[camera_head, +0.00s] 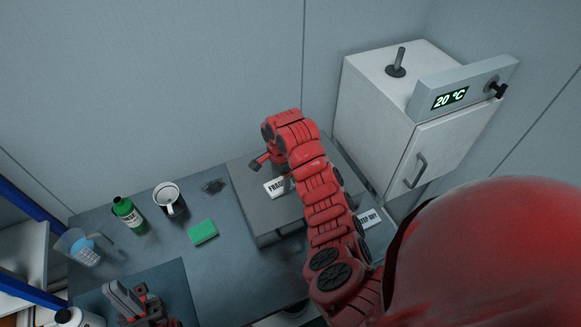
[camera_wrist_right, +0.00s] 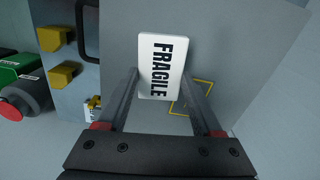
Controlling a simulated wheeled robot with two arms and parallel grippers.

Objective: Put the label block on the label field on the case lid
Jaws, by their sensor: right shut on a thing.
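The label block (camera_head: 276,187) is a white slab with black "FRAGILE" lettering, over the grey case lid (camera_head: 248,204) in the head view. In the right wrist view the block (camera_wrist_right: 162,66) is between the fingers of my right gripper (camera_wrist_right: 161,72), which is shut on it. The label field (camera_wrist_right: 182,105) is a yellow outline on the lid, partly hidden by the block and a finger. The block looks offset from the outline; whether it touches the lid I cannot tell. My left gripper (camera_head: 136,300) is over a dark mat at lower left; its jaws are unclear.
A white "KEEP DRY" label (camera_head: 369,219) lies right of my right arm. A green sponge (camera_head: 203,232), a mug (camera_head: 168,199), a green bottle (camera_head: 128,215) and a clear jug (camera_head: 80,246) stand left of the case. A white cabinet (camera_head: 392,125) with a display stands behind.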

